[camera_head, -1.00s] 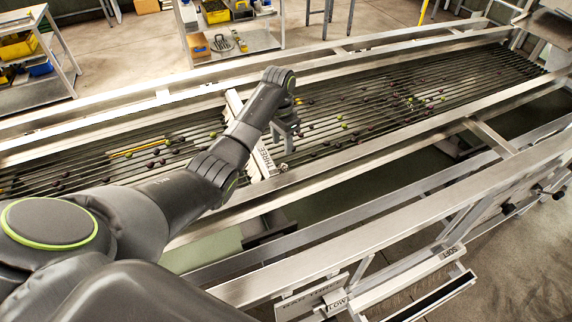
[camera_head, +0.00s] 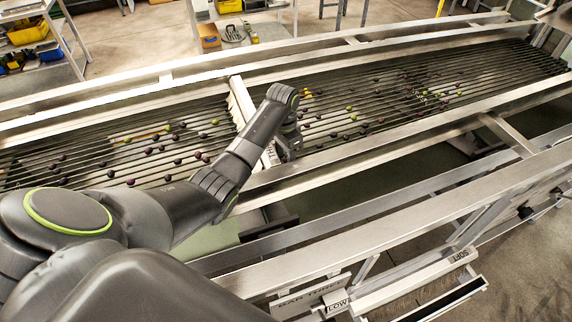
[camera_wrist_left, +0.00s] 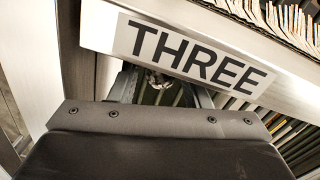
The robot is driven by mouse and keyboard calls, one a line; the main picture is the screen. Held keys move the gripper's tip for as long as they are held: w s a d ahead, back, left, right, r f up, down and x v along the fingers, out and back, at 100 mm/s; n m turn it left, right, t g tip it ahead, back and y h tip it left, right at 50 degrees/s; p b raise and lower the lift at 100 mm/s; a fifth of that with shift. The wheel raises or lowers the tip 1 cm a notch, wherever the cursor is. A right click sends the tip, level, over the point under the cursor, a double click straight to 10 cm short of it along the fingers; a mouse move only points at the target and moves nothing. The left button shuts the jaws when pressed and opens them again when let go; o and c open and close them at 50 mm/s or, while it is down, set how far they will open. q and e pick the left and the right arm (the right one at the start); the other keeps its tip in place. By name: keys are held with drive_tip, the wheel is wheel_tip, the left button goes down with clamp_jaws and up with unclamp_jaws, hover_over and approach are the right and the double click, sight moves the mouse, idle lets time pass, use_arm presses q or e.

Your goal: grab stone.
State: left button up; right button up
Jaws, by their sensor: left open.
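My left gripper (camera_head: 288,146) is over the roller bed, just right of the crosswise divider bar. It points down, and its fingertips are hard to make out in the head view. In the left wrist view, the two dark fingers of the gripper (camera_wrist_left: 163,88) stand apart, partly hidden behind a bar with the label THREE. A small rough grey-brown lump, seemingly the stone (camera_wrist_left: 157,80), shows between the fingers, partly covered by the label bar. I cannot tell whether the fingers touch it. In the head view I cannot make out the stone. My right gripper is not in view.
The sloping roller bed (camera_head: 345,105) carries several small dark and green fruits. The divider bar (camera_head: 241,97) crosses it close to my left gripper. Metal rails (camera_head: 400,132) edge the bed. A yellow strip (camera_head: 140,134) lies among the rollers at left. Shelves stand behind.

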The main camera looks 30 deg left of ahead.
use_arm(q)
drive_tip(key=c, duration=0.8)
drive_tip(key=shift+o, duration=0.2)
drive_tip(key=shift+r, duration=0.1)
